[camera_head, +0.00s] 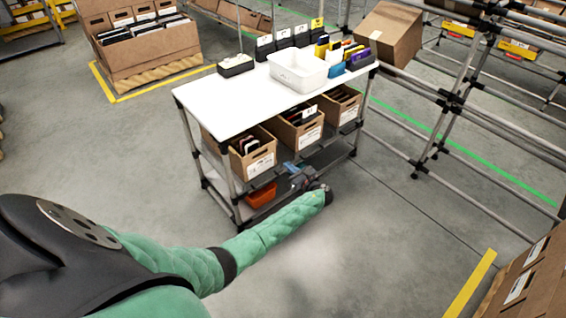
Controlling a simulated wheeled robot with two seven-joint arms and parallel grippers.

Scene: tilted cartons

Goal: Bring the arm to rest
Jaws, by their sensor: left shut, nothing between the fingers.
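My left arm, in a green quilted sleeve, comes in from the lower left of the head view and reaches toward the white-topped cart. My left gripper (298,178) is at its far end, small and dark, in front of the cart's lower shelf. It is shut with nothing in it. Whether it touches the cart I cannot tell. My right gripper is out of view.
The cart (215,102) carries a white bin (298,72) and dark boxes on top, cartons (252,155) on the middle shelf and an orange bin (261,196) below. Pipe racks stand at right, a carton stack (535,285) at lower right. Floor in front is clear.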

